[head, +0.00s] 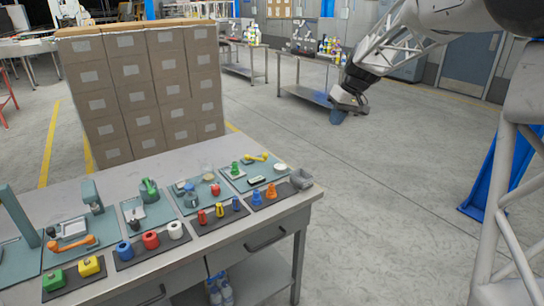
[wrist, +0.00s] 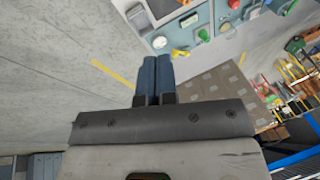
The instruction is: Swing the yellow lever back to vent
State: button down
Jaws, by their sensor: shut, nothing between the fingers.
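The yellow lever (head: 257,157) is a small yellow handle at the far right part of the workbench, on a grey-green plate beside a green knob (head: 236,168). Its exact setting is too small to tell. My gripper (head: 339,117) hangs in the air to the right of the bench, well away from the lever. In the wrist view its two blue fingers (wrist: 155,68) are together with nothing between them.
The workbench (head: 215,241) carries an orange handle (head: 72,243), coloured rolls, small bottles and other fixtures on plates. A grey bin (head: 302,179) sits at its right corner. Stacked cardboard boxes (head: 137,97) stand behind it. The floor right of the bench is clear.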

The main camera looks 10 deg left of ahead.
jog(key=w+a+f+n+y, duration=0.1)
jog(key=w+a+f, duration=0.4)
jog(key=w, duration=0.5)
jog(key=w+a+f+n+g+y, duration=0.1)
jog(key=w+a+f+n, duration=0.1)
jog(key=w+a+f, duration=0.4)
jog(key=w+a+f+n+g+y, duration=0.1)
jog(key=w+a+f, duration=0.4)
jog(key=w+f, duration=0.6)
jog(key=shift+w+a+f+n, duration=0.15)
jog(key=shift+w+a+n, duration=0.4)
jog(key=shift+w, duration=1)
jog(key=shift+f, duration=0.15)
jog(key=x, duration=0.9)
jog(key=shift+a, duration=0.1)
jog(key=shift+s+a+f, duration=0.15)
jog(key=shift+s+a, duration=0.75)
jog(key=shift+s, duration=0.2)
jog(key=shift+s+a, duration=0.45)
jog(key=shift+s, duration=0.15)
